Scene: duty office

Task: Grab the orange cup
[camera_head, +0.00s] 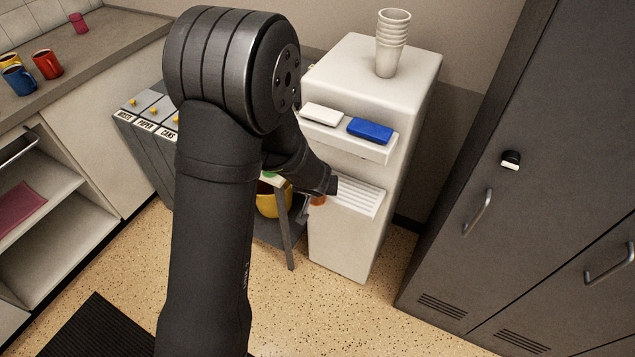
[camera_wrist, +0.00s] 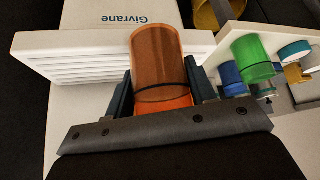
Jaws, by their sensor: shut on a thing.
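The orange cup (camera_wrist: 158,60) is see-through and sits between the two fingers of my gripper (camera_wrist: 159,88) in the wrist view. The fingers are shut on its sides. In the head view only a small orange part of the cup (camera_head: 318,200) shows beside the end of my arm, in front of the drip tray; the rest is hidden. I cannot tell whether the cup touches anything below it.
A white water dispenser (camera_head: 346,235) has a slatted drip tray (camera_head: 358,196) close to the cup. Green (camera_wrist: 252,62) and blue (camera_wrist: 230,76) cups stand at the right in the wrist view. Stacked white cups (camera_head: 392,45) top the dispenser. A grey locker (camera_head: 520,220) is at right.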

